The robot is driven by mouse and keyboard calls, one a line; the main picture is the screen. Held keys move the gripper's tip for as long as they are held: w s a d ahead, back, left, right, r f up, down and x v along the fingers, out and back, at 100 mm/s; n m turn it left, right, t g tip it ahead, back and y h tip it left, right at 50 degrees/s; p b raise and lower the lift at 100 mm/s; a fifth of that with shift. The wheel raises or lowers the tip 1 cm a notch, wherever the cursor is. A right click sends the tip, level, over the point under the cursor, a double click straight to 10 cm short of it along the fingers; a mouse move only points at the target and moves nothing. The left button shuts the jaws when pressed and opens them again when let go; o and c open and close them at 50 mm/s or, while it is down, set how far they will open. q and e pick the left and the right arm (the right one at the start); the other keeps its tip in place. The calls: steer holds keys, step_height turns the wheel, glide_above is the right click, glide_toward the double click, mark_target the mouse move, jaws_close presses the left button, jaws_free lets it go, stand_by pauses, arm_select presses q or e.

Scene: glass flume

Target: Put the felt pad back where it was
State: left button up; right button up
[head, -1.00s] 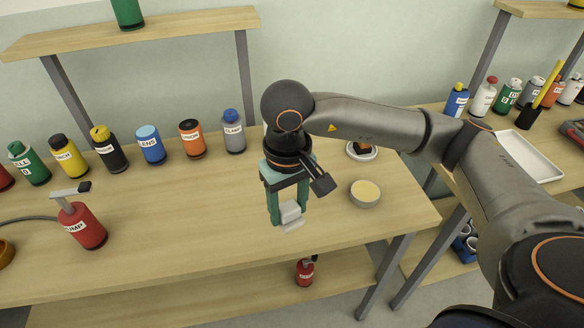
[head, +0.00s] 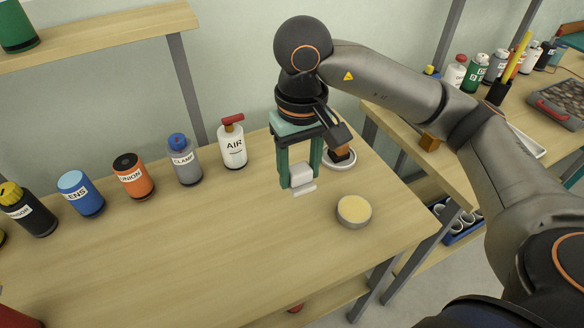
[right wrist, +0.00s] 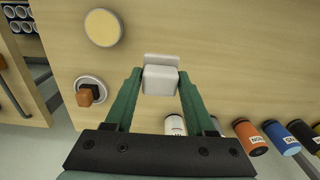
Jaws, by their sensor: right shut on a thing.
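My right gripper (head: 301,183) is shut on a whitish block with a thin flat plate at its lower end, which looks like the felt pad (head: 302,174). In the right wrist view the pad (right wrist: 160,80) sits between the green fingertips. The gripper (right wrist: 160,85) points down over the wooden table (head: 200,250); the pad appears to be above the top, though its exact height is hard to tell. My left gripper is not in view.
A round tin with a cream-yellow top (head: 354,211) stands right of the pad. A white dish with a brown-and-dark thing (head: 341,158) lies partly behind my gripper. The AIR bottle (head: 232,145) and several others line the back. The front middle is clear.

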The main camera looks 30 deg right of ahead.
steer(key=w+d+f, duration=0.1)
steer(key=w+f, duration=0.2)
steer(key=w+d+f, duration=0.1)
steer(key=w+f, duration=0.1)
steer(key=w, duration=0.2)
steer(key=w+d+f+p, duration=0.1)
steer(key=w+f, duration=0.2)
steer(key=w, duration=0.1)
steer(key=shift+w+d+f, duration=0.1)
steer(key=shift+d+f, duration=0.2)
steer(key=shift+d, duration=0.1)
steer(key=shift+w+d+f, duration=0.1)
steer(key=shift+w+f, duration=0.15)
steer(key=shift+f, duration=0.1)
steer(key=shift+w+f+p, duration=0.1)
steer(key=shift+f+p, duration=0.3)
steer(key=shift+f, duration=1.2)
steer(key=shift+f, duration=0.2)
steer(key=o, duration=1.3)
steer(key=shift+r, duration=0.15)
